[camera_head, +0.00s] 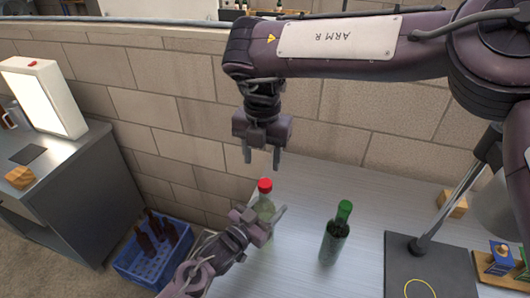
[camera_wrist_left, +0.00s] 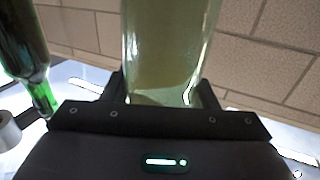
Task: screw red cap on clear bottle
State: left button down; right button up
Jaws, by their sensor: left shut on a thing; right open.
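The clear bottle (camera_head: 266,206) stands upright at the left part of the metal table. The red cap (camera_head: 265,185) sits on top of its neck; I cannot tell how tightly it is seated. My left gripper (camera_head: 262,224) is shut around the bottle's body. In the left wrist view the clear bottle (camera_wrist_left: 170,45) rises between the two fingers, and its top is out of frame. My right gripper (camera_head: 262,161) points down just above the cap, fingers apart and empty, with a small gap to the cap.
A green bottle (camera_head: 334,240) stands to the right on the table (camera_head: 300,210); it also shows in the left wrist view (camera_wrist_left: 22,50). A lamp (camera_head: 440,220) on a dark mat (camera_head: 400,265) is further right. A blue crate (camera_head: 150,268) with brown bottles is at lower left.

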aim_at(265, 183)
jog(key=n, duration=0.4)
jog(key=shift+d+r+n, duration=0.3)
jog(key=shift+r+n, duration=0.1)
jog(key=shift+f, duration=4.05)
jog(key=c, duration=1)
jog(key=shift+c, duration=0.2)
jog(key=o, duration=1.2)
jog(key=shift+c, duration=0.2)
jog(key=shift+r, duration=0.15)
